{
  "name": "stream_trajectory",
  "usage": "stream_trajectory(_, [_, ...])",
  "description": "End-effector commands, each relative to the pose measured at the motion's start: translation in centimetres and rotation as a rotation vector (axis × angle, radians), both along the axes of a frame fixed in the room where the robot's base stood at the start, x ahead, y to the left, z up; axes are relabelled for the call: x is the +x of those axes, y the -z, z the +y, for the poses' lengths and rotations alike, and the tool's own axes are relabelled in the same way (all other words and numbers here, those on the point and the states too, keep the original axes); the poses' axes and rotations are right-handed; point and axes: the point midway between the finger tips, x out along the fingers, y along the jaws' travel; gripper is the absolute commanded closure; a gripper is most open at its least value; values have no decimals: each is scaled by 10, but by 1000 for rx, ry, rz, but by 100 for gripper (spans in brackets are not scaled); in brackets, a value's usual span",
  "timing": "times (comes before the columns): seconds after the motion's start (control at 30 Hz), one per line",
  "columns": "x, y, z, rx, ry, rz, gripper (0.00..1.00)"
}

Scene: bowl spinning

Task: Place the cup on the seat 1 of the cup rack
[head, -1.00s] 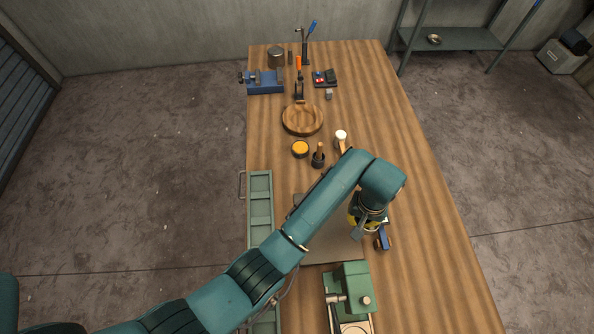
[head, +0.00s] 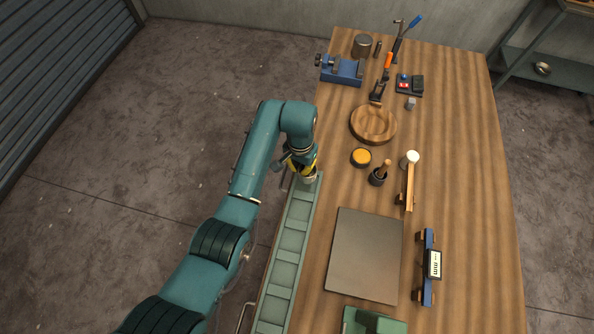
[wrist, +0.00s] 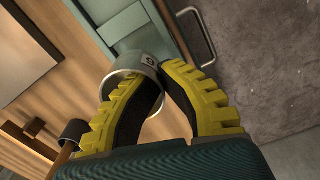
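The cup (head: 309,177) is a small grey metal cup. My gripper (head: 304,166) has yellow-ridged fingers and is shut on the cup's wall. In the wrist view my gripper (wrist: 155,80) has the metal cup (wrist: 120,82) between its fingers, one finger seeming to be inside the rim. The cup rack (head: 278,280) is a long green tray with several square compartments along the table's left edge. The cup is at its far end, over or in the last compartment; I cannot tell whether it touches the bottom. The rack also shows in the wrist view (wrist: 121,22). No seat numbers are readable.
A grey mat (head: 366,255) lies right of the rack, with a blue gauge (head: 428,285) beyond it. A mallet (head: 408,180), a small dark pot (head: 378,176), an orange-topped tin (head: 361,157) and a wooden bowl (head: 373,124) stand farther back.

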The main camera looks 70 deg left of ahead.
Motion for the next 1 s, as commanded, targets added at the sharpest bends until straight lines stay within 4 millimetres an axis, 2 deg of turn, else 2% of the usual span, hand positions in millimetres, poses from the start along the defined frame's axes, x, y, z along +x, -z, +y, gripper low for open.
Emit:
stream_trajectory(0.33, [0, 53, 0, 0, -1, 0, 100])
stream_trajectory(0.67, [1, 58, 0, 3, -1, -1, 100])
stream_trajectory(0.83, [1, 58, 0, 3, -1, -1, 69])
stream_trajectory(1.0, [1, 57, 0, 3, -1, -1, 67])
